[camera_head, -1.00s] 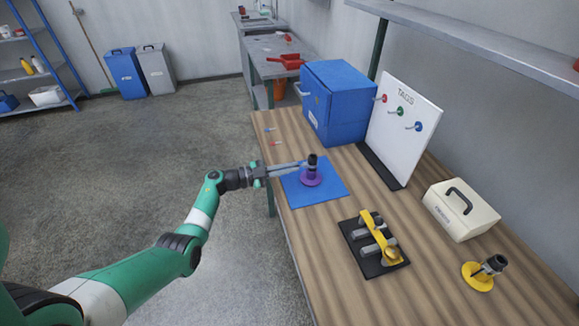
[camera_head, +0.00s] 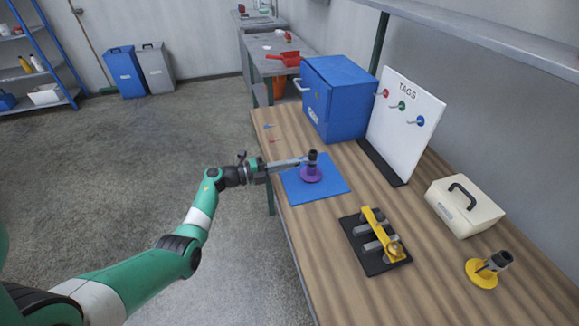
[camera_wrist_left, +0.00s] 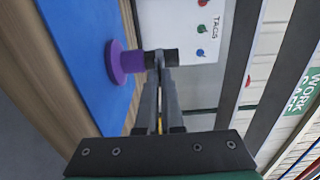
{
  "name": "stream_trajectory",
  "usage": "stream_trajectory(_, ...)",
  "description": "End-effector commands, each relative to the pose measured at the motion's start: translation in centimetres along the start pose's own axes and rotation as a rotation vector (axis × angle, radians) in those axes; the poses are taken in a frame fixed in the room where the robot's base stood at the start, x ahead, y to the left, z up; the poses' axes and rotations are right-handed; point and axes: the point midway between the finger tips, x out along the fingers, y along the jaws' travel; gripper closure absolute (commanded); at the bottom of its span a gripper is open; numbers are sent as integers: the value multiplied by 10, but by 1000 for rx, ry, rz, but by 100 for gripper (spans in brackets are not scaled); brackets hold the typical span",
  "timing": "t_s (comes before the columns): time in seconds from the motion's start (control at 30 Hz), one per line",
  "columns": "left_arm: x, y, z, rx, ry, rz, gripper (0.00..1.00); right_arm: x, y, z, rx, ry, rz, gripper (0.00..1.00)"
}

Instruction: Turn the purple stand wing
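The purple stand (camera_head: 311,175) is upright on the blue mat (camera_head: 331,196), with a dark grey and black cylinder (camera_head: 312,156) on top. In the left wrist view the purple stand (camera_wrist_left: 122,63) shows sideways on the mat (camera_wrist_left: 80,50). My left gripper (camera_head: 303,160) reaches in from the left at the height of the cylinder. In the left wrist view its fingers (camera_wrist_left: 159,68) come nearly together at the stand's neck. They look shut on the small wing there, which they mostly hide. My right gripper is in no view.
A yellow stand (camera_head: 479,275) stands at the front right of the bench. A black rack (camera_head: 375,259) with a yellow bar and a cream case (camera_head: 466,210) are nearer. The blue cabinet (camera_head: 350,98) and the tag board (camera_head: 407,120) stand behind the mat.

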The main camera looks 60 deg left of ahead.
Motion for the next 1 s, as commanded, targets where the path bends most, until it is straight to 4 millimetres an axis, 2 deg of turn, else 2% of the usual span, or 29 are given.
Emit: stream_trajectory(1.0,0,6,1,942,0,0,100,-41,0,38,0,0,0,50)
